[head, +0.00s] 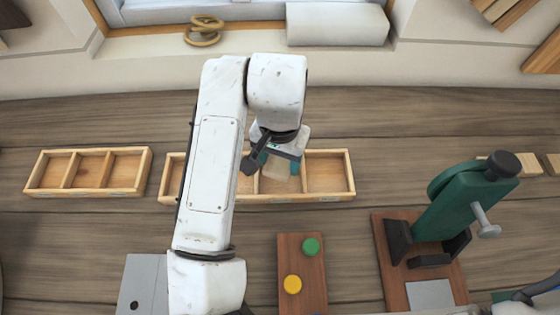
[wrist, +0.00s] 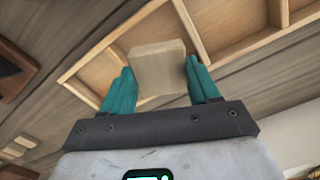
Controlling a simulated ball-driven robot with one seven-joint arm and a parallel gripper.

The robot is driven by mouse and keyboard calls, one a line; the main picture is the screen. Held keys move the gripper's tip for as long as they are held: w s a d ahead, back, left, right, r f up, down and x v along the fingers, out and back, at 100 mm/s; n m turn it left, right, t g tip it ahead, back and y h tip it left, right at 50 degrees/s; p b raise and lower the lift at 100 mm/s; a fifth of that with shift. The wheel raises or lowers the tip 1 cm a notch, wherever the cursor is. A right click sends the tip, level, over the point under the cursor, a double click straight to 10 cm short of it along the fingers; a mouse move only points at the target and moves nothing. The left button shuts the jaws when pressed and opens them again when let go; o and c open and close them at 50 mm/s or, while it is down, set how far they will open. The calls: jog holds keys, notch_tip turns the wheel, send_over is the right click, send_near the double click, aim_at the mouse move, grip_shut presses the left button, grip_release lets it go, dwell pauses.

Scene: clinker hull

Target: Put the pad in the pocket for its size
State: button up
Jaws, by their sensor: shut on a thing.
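The pad (head: 280,166) is a pale wooden square block, seen clearly in the wrist view (wrist: 158,66). My gripper (head: 280,161) is shut on it, with a teal finger on either side; the fingers also show in the wrist view (wrist: 160,78). The pad is over the middle tray (head: 310,198), a wooden tray divided into pockets, which also shows in the wrist view (wrist: 235,52). In the head view the pad covers part of a pocket left of the rightmost one. My arm hides the tray's left part. I cannot tell how high the pad is above the pocket floor.
Another wooden tray (head: 84,188) with three empty pockets lies at the left. A brown board (head: 302,262) with a green and a yellow button is in front. A green press-like device (head: 447,208) stands at the right. Small wood blocks (head: 498,165) lie at the far right.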

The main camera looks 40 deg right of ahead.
aim_at(280, 163)
jog(key=shift+f, duration=1.1)
jog(key=shift+f, duration=0.4)
jog(key=shift+f+b, duration=0.2)
jog(key=shift+b, duration=0.25)
jog(key=o, duration=1.1)
jog(key=shift+o, duration=0.2)
notch_tip(280, 163, up, 13)
jog(key=p, duration=0.1)
jog(key=shift+r, duration=0.15)
